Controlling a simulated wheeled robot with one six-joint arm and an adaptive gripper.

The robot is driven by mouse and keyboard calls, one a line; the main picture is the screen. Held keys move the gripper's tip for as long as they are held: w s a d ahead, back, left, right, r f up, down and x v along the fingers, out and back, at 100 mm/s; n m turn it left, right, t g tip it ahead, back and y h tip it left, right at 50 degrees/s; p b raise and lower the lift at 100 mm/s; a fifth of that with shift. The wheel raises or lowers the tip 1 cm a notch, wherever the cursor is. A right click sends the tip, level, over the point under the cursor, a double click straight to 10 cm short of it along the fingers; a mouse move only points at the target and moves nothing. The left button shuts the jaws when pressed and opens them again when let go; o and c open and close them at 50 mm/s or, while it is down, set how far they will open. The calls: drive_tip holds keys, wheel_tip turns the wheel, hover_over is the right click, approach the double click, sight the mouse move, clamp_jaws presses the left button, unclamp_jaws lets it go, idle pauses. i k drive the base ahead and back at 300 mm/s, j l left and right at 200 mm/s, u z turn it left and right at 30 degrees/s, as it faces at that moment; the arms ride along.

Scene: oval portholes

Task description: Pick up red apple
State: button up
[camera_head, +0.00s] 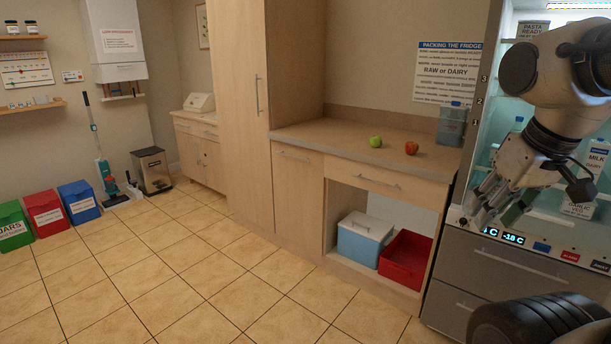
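The red apple (411,148) rests on the wooden countertop (322,134), towards its right side. A green apple (376,142) sits a little to its left, apart from it. My gripper (484,216) is at the right of the view, in front of the fridge, below and to the right of the red apple and well apart from it. The fingers point down and left. They look dark and small against the fridge front, so their opening is hard to make out. I see nothing clearly held.
A grey-blue container (452,126) stands at the counter's right end, beside the fridge (490,262). Below the counter, an open bay holds a blue cool box (362,240) and a red crate (404,260). A tall cabinet (240,110) bounds the counter's left. The tiled floor in front is clear.

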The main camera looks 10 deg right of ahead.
sight(411, 148)
drive_tip(key=i+j+z, duration=0.15)
drive_tip(key=i+j, duration=0.55)
drive_tip(key=i+l+z, duration=0.1)
drive_tip(key=i, duration=0.4)
drive_tip(key=i+l+z, duration=0.1)
drive_tip(key=i+l, duration=0.15)
drive_tip(key=i, duration=0.3)
drive_tip(key=i+l, duration=0.45)
drive_tip(key=i, duration=0.05)
